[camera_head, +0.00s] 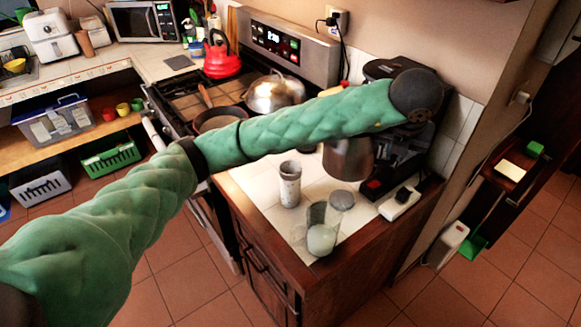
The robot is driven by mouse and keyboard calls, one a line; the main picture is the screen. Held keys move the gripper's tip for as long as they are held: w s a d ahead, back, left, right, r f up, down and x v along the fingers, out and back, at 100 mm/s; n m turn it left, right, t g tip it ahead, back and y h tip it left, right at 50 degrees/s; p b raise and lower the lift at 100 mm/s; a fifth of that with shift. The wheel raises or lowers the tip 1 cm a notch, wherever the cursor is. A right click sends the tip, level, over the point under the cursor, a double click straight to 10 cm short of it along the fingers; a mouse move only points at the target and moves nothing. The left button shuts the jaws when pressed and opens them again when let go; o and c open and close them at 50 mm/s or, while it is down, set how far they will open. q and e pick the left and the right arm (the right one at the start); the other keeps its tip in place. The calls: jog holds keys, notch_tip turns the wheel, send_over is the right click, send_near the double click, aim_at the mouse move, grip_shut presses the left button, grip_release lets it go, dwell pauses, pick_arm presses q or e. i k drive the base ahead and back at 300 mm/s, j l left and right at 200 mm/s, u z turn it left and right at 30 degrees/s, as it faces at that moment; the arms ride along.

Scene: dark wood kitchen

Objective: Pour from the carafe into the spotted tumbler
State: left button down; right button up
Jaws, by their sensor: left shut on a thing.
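A silvery, rounded vessel that looks like the carafe (346,162) shows just below my left forearm, in front of the dark coffee machine. Its top is hidden by the arm. My left gripper (378,147) is at its right side, shut on it; the fingers are dark and hard to make out against the machine. The spotted tumbler (290,186), a grey speckled upright cup, stands on the white tiled counter to the left of the carafe and apart from it. My right gripper is not in view.
A clear glass with pale contents (321,239) stands near the counter's front corner, beside a grey round-topped item (342,200). The coffee machine (405,155) and a white power strip (399,204) stand at right. A lidded pot (274,94) is on the stove.

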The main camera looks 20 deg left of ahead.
aim_at(289, 171)
jog(key=k, duration=1)
